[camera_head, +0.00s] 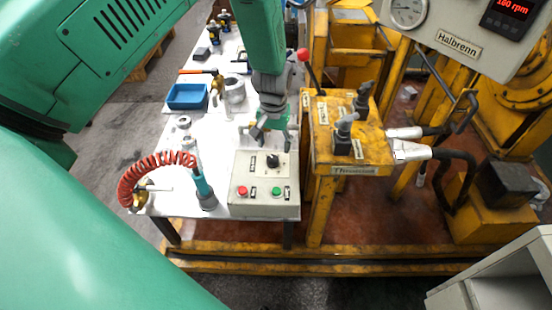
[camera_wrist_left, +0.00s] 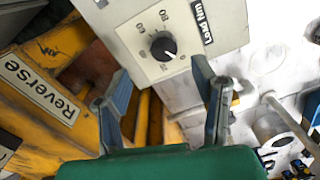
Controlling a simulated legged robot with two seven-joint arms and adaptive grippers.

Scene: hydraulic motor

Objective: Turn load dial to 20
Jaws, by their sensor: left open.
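The load dial is a black round knob (camera_wrist_left: 163,46) on a pale grey panel (camera_wrist_left: 215,22) with printed numbers around it and a "Load Nm" label. A small light mark shows toward its lower right; the exact setting is hard to read. In the head view, the black knob (camera_head: 272,160) is at the back of the grey control box (camera_head: 264,206). My left gripper (camera_head: 269,132) is open above and just behind the box. In the wrist view its two fingers (camera_wrist_left: 162,72) are spread, empty and apart from the knob. My right gripper is not in view.
Red (camera_head: 242,191) and green (camera_head: 276,191) buttons sit in front of the knob. A yellow valve stand (camera_head: 318,150) with levers is close on the right. A coiled red hose (camera_head: 150,168), teal-handled tool (camera_head: 203,190) and blue tray (camera_head: 188,97) are left on the white table.

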